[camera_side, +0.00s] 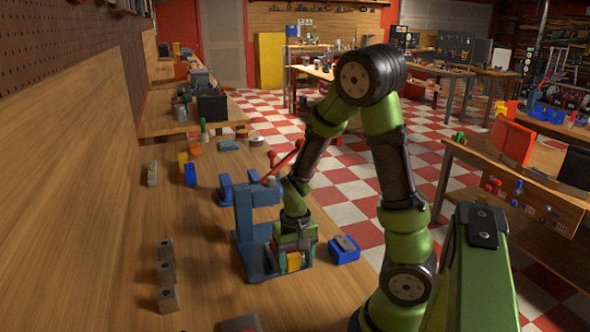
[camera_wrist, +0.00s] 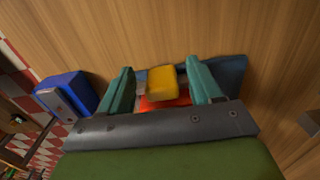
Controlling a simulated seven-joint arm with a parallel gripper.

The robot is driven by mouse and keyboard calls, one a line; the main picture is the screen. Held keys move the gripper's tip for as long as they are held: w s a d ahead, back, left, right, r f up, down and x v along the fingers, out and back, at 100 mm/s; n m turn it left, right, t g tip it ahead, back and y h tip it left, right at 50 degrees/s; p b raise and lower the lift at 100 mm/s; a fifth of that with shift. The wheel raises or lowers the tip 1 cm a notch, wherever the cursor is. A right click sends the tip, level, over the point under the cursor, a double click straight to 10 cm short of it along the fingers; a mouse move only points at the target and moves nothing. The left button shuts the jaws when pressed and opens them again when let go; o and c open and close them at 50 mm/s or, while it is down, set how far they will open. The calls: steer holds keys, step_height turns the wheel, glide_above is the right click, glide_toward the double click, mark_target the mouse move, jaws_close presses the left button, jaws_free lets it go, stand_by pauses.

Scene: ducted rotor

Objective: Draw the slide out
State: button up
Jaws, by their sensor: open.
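A blue press-like fixture (camera_side: 243,225) with red lever arms stands on the bench in the side view. My gripper (camera_side: 293,246) is low at its right side, pointing down. A yellow block (camera_side: 294,262) shows just under it. In the wrist view my gripper (camera_wrist: 160,88) is open, with one teal finger on each side of the yellow block (camera_wrist: 162,80). A red part (camera_wrist: 165,102) lies beside the block, over a dark blue base (camera_wrist: 232,72). Which piece is the slide, I cannot tell. Whether the fingers touch the block is unclear.
A blue block with a grey top (camera_side: 344,249) stands close to the right; it also shows in the wrist view (camera_wrist: 66,95). Several grey blocks (camera_side: 166,272) stand in a row at the left. Bare wood lies between them and the fixture. The bench's right edge is near.

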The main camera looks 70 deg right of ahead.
step_height(320, 180, up, 17)
stand_by(0.4)
steer(key=a+r+n+t+y, duration=0.1)
steer(key=a+r+n+t, duration=0.1)
steer(key=a, duration=0.5)
steer(key=s+a+r+n+t+y, duration=0.1)
steer(key=a+r+n+t, duration=0.1)
steer(key=a+t, duration=0.3)
steer(key=shift+s+a+r+n, duration=0.2)
steer(key=shift+a+n, duration=0.3)
steer(key=shift+a, duration=0.55)
